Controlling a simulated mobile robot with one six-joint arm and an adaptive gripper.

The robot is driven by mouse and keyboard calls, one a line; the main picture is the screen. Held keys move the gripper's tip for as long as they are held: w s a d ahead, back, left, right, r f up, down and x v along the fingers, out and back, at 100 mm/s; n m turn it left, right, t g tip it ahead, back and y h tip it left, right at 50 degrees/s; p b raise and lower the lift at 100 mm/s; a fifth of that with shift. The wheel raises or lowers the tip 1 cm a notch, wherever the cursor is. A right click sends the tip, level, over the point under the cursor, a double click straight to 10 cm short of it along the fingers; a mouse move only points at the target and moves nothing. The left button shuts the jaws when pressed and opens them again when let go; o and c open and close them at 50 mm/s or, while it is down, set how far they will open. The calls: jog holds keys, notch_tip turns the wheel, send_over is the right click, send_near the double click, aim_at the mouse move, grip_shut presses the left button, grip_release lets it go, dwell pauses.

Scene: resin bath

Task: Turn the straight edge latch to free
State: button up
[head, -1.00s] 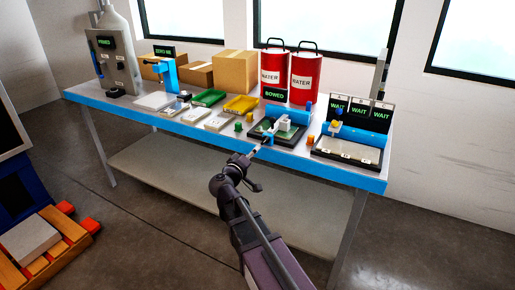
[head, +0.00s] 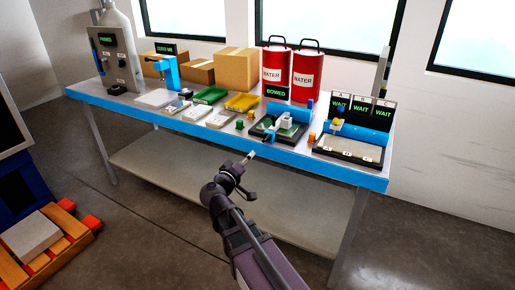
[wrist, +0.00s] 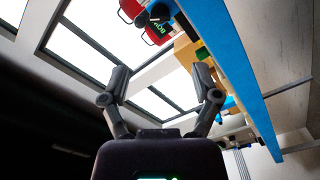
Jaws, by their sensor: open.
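A fixture with a dark tray (head: 261,133) stands at the front of the bench, below a sign (head: 276,92) reading BOWED. A pale grey block (head: 284,122) and blue parts sit over a green surface in it. The straight edge latch is too small to tell apart from these parts, and so is its setting. My gripper (head: 250,156) is in front of the bench's blue front edge, left of and below the fixture in the head view, apart from it. In the wrist view my gripper (wrist: 163,92) has its two fingers spread wide, with nothing between them.
A station with three WAIT signs (head: 362,108) stands to the right. Two red WATER cans (head: 306,76) and cardboard boxes (head: 237,69) line the back. Green (head: 209,95) and yellow (head: 242,102) trays lie to the left.

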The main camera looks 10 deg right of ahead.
aim_at(265, 140)
dwell(0.4)
jog(key=x, duration=1.3)
jog(key=shift+w+d, duration=0.25)
grip_shut()
